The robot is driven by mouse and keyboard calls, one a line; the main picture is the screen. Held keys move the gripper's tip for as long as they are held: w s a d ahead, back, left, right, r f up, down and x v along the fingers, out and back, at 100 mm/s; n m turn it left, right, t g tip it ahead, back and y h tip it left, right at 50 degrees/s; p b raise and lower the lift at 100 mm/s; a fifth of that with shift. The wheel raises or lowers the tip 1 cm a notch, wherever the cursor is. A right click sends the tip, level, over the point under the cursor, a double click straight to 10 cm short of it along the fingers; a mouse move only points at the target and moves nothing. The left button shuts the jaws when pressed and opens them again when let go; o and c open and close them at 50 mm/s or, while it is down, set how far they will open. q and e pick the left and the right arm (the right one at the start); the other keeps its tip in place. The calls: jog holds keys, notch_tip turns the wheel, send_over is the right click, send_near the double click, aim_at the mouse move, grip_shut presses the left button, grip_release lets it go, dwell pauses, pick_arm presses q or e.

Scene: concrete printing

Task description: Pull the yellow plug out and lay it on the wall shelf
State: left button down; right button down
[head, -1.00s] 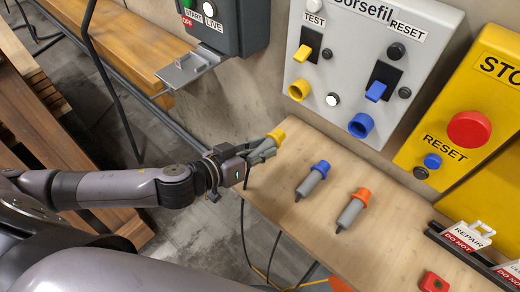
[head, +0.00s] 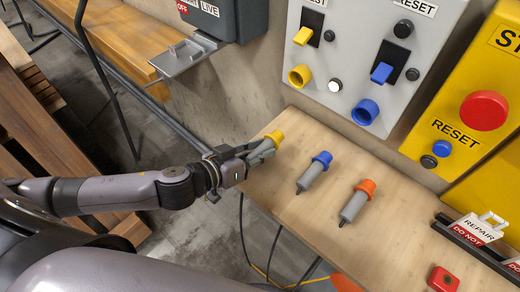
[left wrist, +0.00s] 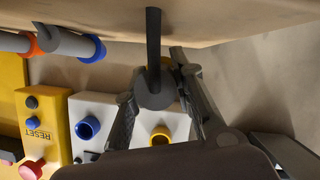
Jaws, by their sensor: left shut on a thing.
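My left gripper (head: 254,156) is shut on the yellow plug (head: 275,137), a grey body with a yellow collar. It holds the plug at the left end of the wooden wall shelf (head: 292,222), tilted with the collar toward the wall. I cannot tell whether the plug touches the shelf. In the left wrist view the plug's grey body and dark stem (left wrist: 154,88) show between the fingers. The yellow socket (head: 299,75) on the grey-white panel is empty. My right gripper is not in view.
A blue plug (head: 314,172) and an orange plug (head: 357,202) lie on the shelf to the right. A red block (head: 442,280) and a tag rack (head: 470,240) are farther right. The shelf's middle front is clear. A grey bracket (head: 184,57) juts out at upper left.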

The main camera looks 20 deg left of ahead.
pick_arm(q)
jog(key=shift+f+b, duration=0.3)
jog(key=shift+f, duration=0.25)
jog(key=c, duration=1.5)
grip_release()
jog(key=shift+c, duration=0.2)
jog(key=shift+o, duration=1.3)
jog(key=shift+s, duration=0.1)
jog(key=v, duration=0.5)
jog(key=shift+s+a+r, duration=0.1)
jog(key=shift+s+a, duration=0.1)
jog(key=shift+s, duration=0.05)
jog(key=shift+v, duration=0.85)
jog(key=shift+r, duration=0.1)
